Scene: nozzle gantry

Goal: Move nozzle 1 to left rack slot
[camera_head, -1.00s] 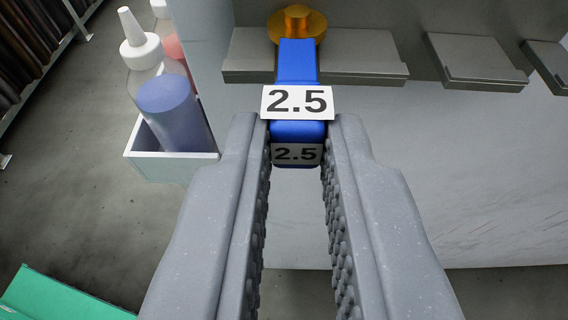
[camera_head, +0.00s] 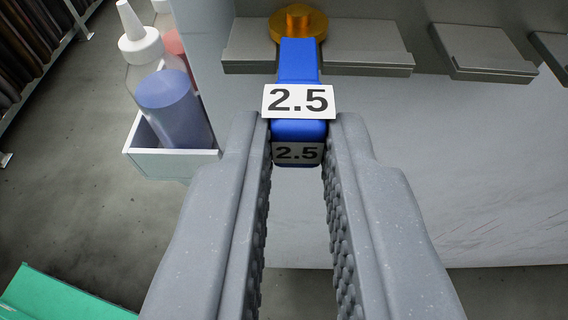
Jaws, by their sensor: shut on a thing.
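A nozzle with a blue handle (camera_head: 298,62), a white label reading 2.5 and a gold round head (camera_head: 298,23) is in the upper middle of the view. My gripper (camera_head: 298,135) is shut on the blue handle at its near end, with one grey finger on each side. The gold head is at the far end, over or at a grey rack plate (camera_head: 365,60). I cannot tell whether the head rests in the plate or is just above it. No label names any slot.
Two more grey plates (camera_head: 482,52) stick out from the pale wall (camera_head: 470,150) to the right. At left, a white bin (camera_head: 170,162) holds a bottle with blue liquid (camera_head: 175,105) and a partly hidden red one. A green object (camera_head: 60,298) lies at lower left.

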